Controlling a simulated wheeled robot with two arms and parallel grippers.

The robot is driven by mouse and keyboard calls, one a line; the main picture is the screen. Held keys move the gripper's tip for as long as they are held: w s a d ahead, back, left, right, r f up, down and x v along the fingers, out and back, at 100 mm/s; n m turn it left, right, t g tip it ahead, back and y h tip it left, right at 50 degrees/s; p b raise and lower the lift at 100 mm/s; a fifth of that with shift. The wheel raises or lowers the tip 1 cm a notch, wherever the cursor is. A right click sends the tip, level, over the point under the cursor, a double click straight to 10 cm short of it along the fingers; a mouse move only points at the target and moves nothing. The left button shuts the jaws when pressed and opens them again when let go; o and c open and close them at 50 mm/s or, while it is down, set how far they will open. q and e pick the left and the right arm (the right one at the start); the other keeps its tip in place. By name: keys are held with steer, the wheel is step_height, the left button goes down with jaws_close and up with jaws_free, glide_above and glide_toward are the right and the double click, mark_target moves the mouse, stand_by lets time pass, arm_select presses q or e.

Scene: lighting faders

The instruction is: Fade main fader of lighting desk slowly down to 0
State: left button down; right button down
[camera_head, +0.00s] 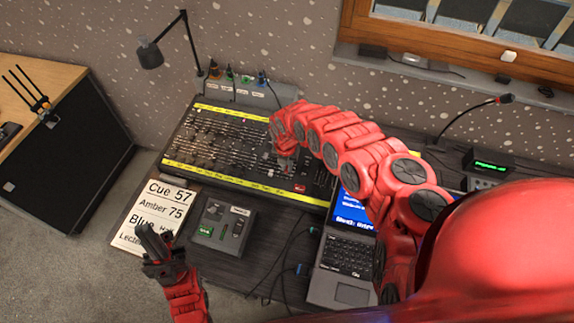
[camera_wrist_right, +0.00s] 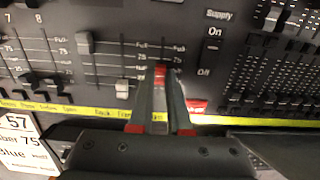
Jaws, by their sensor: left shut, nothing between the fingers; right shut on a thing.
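The black lighting desk (camera_head: 222,148) has yellow label strips along its edges and many faders. In the right wrist view, my right gripper (camera_wrist_right: 163,88) is shut on a red fader knob (camera_wrist_right: 160,73) in the desk's middle section. The knob is below the "Full" and "75" marks; its exact setting and label are hidden by the fingers. In the head view, my right gripper (camera_head: 286,164) reaches down onto the right part of the desk, and the knob is too small to make out. My left gripper (camera_head: 158,245) is shut and empty, over the edge of the cue sheet (camera_head: 135,225).
A red switch (camera_wrist_right: 197,106) lies close right of the fingers. A small black box (camera_head: 224,228) and a laptop (camera_head: 340,270) stand in front of the desk.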

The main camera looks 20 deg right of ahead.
steer(key=shift+s+a+f+p, duration=0.1)
steer(key=shift+s+a+p, duration=0.35)
steer(key=shift+s, duration=0.15)
steer(key=shift+s+a+f+p, duration=0.1)
steer(key=shift+s+a+p, duration=0.2)
steer(key=shift+s+p, duration=0.2)
stand_by(3.4)
steer(key=c, duration=1.1)
jaws_free()
step_height(320, 180, up, 6)
steer(key=p, duration=0.4)
steer(key=shift+r+p, duration=0.15)
steer(key=shift+p, duration=0.15)
